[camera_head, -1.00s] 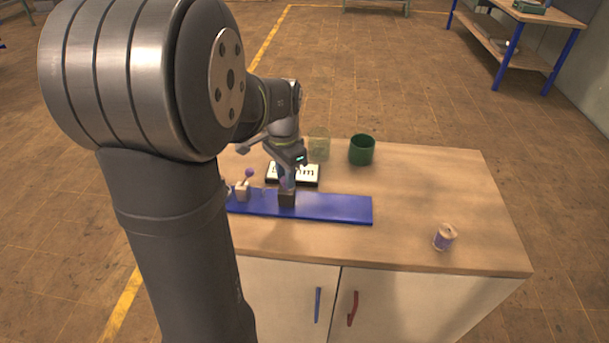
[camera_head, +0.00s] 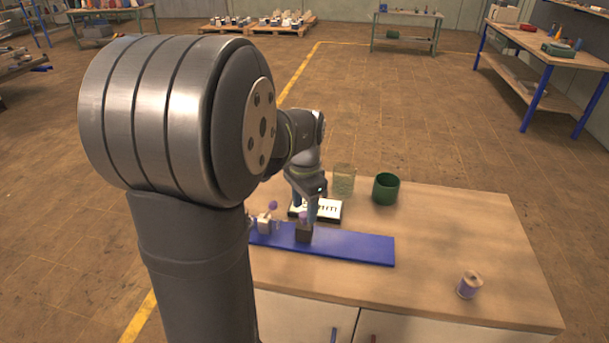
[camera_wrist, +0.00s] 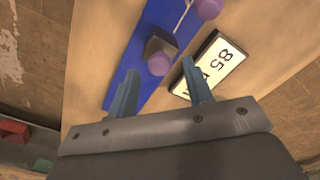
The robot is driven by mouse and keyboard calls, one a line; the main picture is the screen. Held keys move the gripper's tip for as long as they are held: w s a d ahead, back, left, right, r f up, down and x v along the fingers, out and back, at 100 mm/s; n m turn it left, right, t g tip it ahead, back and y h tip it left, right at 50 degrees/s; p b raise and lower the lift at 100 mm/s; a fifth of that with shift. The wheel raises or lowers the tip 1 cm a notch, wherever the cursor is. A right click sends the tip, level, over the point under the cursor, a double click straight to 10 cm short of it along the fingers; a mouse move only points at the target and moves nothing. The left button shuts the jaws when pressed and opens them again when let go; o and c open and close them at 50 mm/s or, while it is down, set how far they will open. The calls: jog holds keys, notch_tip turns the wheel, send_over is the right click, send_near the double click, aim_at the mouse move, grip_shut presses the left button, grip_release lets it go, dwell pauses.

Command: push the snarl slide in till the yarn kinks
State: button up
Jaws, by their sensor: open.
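A dark block (camera_head: 304,232) stands on a long blue base (camera_head: 350,246). In the wrist view the dark block (camera_wrist: 161,43) has a purple knob (camera_wrist: 158,64). I take it for the snarl slide. A pale block (camera_head: 264,224) with a purple knob (camera_head: 273,205) stands left of it on the base. A thin pale strand (camera_wrist: 184,17), perhaps the yarn, runs near the second knob (camera_wrist: 209,8) in the wrist view; I cannot tell whether it is kinked. My gripper (camera_wrist: 158,69) is open, its fingertips on either side of the dark block's knob in this view, with gaps showing.
A display (camera_wrist: 214,65) reading "85" and partly hidden letters lies beside the base. A green cup (camera_head: 385,189) and a translucent container (camera_head: 343,180) stand behind. A spool (camera_head: 469,287) stands at front right. The table's right side (camera_head: 465,225) is mostly clear.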

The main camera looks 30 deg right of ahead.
notch_tip(320, 180, up, 16)
dwell(0.3)
dwell(0.4)
notch_tip(320, 180, down, 18)
jog(key=shift+r, duration=0.25)
jog(key=shift+s+d, duration=0.1)
dwell(0.5)
